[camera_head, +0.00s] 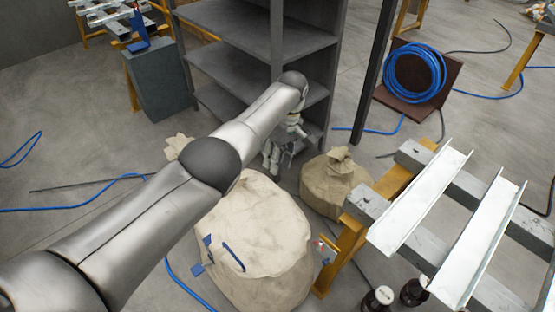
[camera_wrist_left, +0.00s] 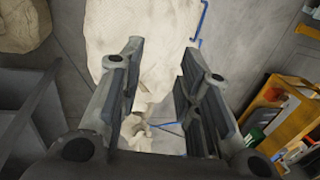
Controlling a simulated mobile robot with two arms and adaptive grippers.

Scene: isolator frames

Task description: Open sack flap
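A large beige sack (camera_head: 258,245) stands on the floor in front of the shelf, partly hidden by my left arm. A pale crumpled piece (camera_head: 177,146) shows on the other side of the arm; it looks like part of this sack, but the join is hidden. My left gripper (camera_head: 272,162) points down beyond the sack, near the shelf. In the left wrist view my gripper (camera_wrist_left: 160,62) is open, with the large sack (camera_wrist_left: 150,25) beyond its fingers. A crumpled pale part (camera_wrist_left: 138,128) shows between the fingers; contact cannot be told. My right gripper is not in view.
A smaller tied sack (camera_head: 335,183) stands to the right. A grey shelf (camera_head: 255,50) rises close behind the gripper. A yellow-legged stand with metal channels (camera_head: 425,200) is at right, with dark bottles (camera_head: 378,299) below. Blue hose (camera_head: 415,72) rests against a brown board.

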